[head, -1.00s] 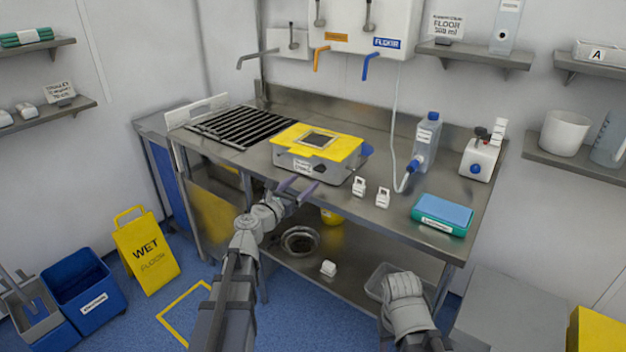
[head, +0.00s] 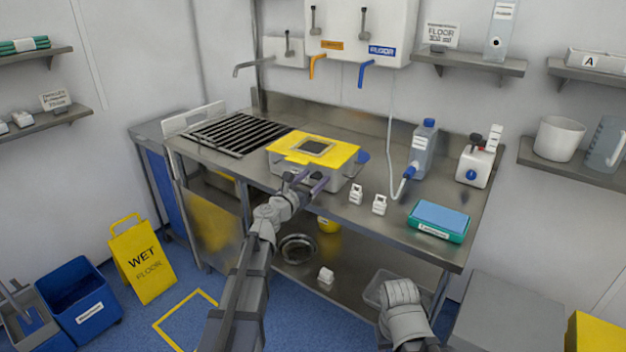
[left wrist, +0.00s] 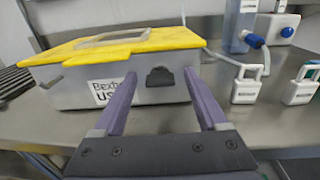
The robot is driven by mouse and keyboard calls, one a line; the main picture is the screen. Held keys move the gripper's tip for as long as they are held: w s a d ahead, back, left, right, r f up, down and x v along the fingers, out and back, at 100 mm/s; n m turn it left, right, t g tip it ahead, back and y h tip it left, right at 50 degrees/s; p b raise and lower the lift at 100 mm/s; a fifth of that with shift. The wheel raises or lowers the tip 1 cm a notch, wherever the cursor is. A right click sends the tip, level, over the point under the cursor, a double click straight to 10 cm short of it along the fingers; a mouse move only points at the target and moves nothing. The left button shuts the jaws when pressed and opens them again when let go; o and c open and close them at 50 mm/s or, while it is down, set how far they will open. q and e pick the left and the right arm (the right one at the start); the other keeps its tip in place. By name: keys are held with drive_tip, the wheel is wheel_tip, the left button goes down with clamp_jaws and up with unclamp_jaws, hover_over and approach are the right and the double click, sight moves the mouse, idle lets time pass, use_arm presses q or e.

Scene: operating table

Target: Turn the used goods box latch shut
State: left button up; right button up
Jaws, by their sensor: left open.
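The used goods box (head: 330,166) is a grey box with a yellow lid on the steel table. In the left wrist view the box (left wrist: 75,88) shows its front wall, a white label and a small dark latch (left wrist: 160,77). My left gripper (head: 308,180) is at the front of the box. In the left wrist view its open purple fingers (left wrist: 160,85) stand on either side of the latch, and nothing is between them but the view of it. I cannot tell whether they touch the box. My right gripper is hidden; only part of my right arm shows at the lower right.
Two white padlock-like tags (head: 356,194) stand right of the box. A blue-capped bottle (head: 424,150) with a tube and a teal-and-blue box (head: 438,221) are further right. A black rack (head: 237,134) lies on the left of the table. The table's front edge runs below my left gripper.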

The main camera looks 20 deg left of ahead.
use_arm(q)
clamp_jaws()
idle(0.4)
drive_tip(key=m, duration=0.8)
drive_tip(key=shift+d+m, duration=0.1)
drive_tip(key=shift+m, duration=0.2)
drive_tip(key=m, duration=0.4)
drive_tip(key=shift+s+f, duration=0.1)
drive_tip(key=m, duration=0.5)
drive_tip(key=shift+f+m, duration=0.1)
drive_tip(key=shift+m, duration=0.2)
idle(0.4)
